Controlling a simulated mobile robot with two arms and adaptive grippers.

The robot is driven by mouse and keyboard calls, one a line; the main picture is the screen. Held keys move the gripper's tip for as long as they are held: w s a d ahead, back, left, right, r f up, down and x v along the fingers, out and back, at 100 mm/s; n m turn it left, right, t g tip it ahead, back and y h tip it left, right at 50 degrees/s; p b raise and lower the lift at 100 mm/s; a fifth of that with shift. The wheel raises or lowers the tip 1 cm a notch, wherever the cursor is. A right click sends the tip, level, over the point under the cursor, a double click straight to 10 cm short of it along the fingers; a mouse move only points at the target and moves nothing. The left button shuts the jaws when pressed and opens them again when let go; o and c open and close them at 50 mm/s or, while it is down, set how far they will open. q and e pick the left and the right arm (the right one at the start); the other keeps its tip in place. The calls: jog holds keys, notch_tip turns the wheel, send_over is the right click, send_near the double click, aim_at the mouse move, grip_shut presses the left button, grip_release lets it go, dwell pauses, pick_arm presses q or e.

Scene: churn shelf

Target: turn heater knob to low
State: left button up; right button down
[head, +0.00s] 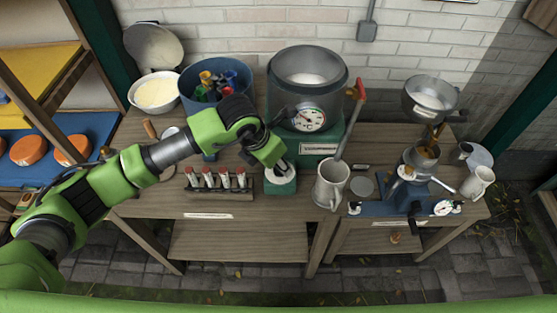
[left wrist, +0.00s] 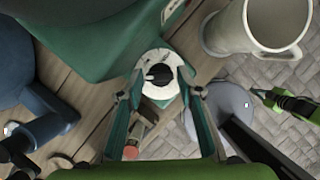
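The heater knob is a black pointer on a white dial (left wrist: 160,76), on the front of the green heater base (left wrist: 85,35). The dial's markings are too small to read. In the head view the dial (head: 284,170) is partly hidden by my left gripper (head: 276,160), which comes down over it. In the left wrist view my left gripper (left wrist: 160,84) is open, with one fingertip on each side of the dial and the black pointer between them. I cannot tell whether the fingers touch it.
A steel pot (head: 308,75) with a gauge stands on the heater. A pale mug (head: 331,185) stands close to the knob's right. A rack of several red-capped vials (head: 217,183) is to its left. A blue metal device (head: 405,195) stands further right on the wooden table.

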pick_arm(q)
jog(key=shift+w+d+f, duration=0.1)
jog(key=shift+f, duration=0.3)
jog(key=c, duration=0.8)
